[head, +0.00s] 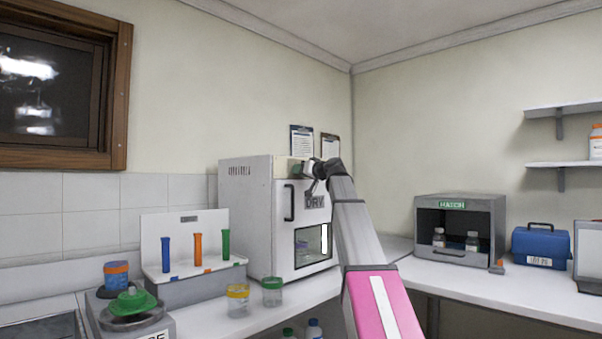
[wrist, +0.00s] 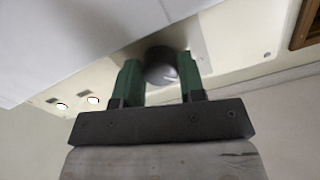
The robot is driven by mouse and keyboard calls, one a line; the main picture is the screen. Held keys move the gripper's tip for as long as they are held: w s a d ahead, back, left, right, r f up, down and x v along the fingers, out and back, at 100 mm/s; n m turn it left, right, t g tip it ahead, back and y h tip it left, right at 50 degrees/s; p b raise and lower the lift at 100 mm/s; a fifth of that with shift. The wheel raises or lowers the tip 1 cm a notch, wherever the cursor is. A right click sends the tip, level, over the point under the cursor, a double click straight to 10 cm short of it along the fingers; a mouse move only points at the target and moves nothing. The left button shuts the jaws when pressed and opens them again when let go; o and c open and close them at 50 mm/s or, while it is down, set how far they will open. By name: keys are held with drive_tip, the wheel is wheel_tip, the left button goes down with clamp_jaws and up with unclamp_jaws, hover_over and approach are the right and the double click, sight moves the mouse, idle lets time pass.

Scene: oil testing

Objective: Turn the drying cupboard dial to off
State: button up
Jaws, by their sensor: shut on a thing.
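The drying cupboard (head: 258,190) is a white box on the left counter, marked DRY, with a small window in its door. My gripper (head: 308,168) is at the top of its front, at the control panel. In the wrist view the dial (wrist: 160,66) is a dark grey round knob on the pale panel (wrist: 215,50). The green fingers of my gripper (wrist: 160,80) stand on either side of the dial and are shut on it. The dial's markings cannot be read. In the head view my arm and gripper hide the dial.
Two small round lights (wrist: 93,99) sit on the panel beside the dial. A rack (head: 190,250) with coloured tubes and two jars (head: 272,291) stand on the left counter. A grey open-fronted cabinet (head: 460,205) and a blue case (head: 541,246) stand on the right counter.

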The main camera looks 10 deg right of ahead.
drive_tip(key=shift+m, duration=4.2)
drive_tip(key=o, duration=0.9)
drive_tip(key=shift+s, duration=0.1)
